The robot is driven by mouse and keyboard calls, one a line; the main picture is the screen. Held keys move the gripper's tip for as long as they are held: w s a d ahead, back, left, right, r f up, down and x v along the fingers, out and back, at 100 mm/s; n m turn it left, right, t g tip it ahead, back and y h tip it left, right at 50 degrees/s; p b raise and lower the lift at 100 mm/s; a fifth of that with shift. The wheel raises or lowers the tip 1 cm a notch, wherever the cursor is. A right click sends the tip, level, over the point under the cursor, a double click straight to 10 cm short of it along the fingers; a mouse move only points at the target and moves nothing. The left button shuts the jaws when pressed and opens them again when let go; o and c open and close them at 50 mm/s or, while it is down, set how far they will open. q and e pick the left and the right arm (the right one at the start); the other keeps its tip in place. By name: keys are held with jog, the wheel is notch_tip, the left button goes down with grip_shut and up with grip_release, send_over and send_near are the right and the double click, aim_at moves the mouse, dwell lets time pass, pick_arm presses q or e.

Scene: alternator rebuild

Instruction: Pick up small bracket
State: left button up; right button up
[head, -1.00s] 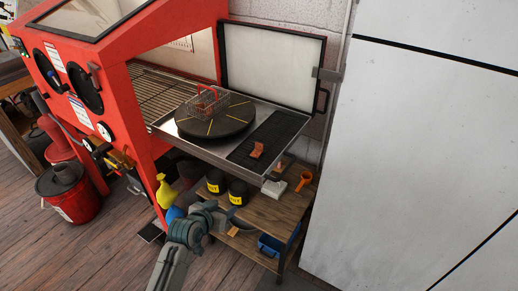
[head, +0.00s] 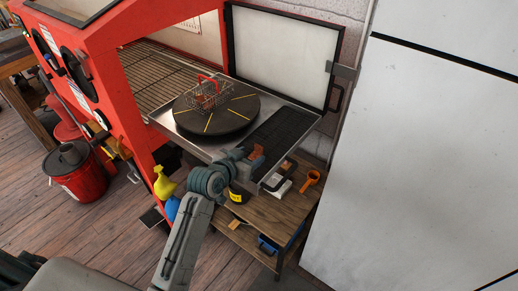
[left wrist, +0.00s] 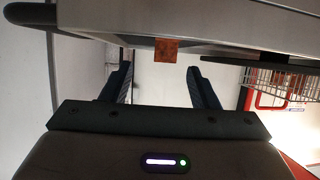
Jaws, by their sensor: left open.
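The small bracket (head: 257,151) is a rust-orange piece on the black ribbed mat (head: 282,128), at the right part of the pulled-out metal tray (head: 200,143). My left gripper (head: 257,163) is at the tray's front edge, close to the bracket and partly overlapping it in the head view. In the left wrist view the bracket (left wrist: 166,50) shows past the tray edge, roughly centred ahead of the two spread fingers (left wrist: 161,80). The left gripper is open, with nothing between its fingers. My right gripper is not in view.
A black turntable (head: 225,123) carries a wire basket (head: 208,98) with a red handle, left of the mat. The open cabinet door (head: 278,55) stands behind. A large pale panel (head: 430,150) fills the right.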

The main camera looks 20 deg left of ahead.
aim_at(258, 148)
pick_arm(q)
jog(key=shift+x, duration=0.85)
jog(key=shift+w+f, duration=0.1)
jog(key=shift+w, duration=0.2)
jog(key=shift+w+d+p, duration=0.1)
jog(key=shift+w+p, duration=0.25)
jog(key=shift+p, duration=0.1)
jog(key=x, duration=0.1)
jog(key=p+x, duration=0.1)
jog(key=x, duration=0.2)
jog(key=shift+a+p, duration=0.4)
jog(key=shift+w+d+f, duration=0.1)
jog(key=shift+w+f, duration=0.15)
jog(key=shift+w, duration=0.05)
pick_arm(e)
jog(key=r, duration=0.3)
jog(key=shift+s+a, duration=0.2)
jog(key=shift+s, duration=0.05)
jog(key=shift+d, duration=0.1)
pick_arm(q)
jog(key=c, duration=1.1)
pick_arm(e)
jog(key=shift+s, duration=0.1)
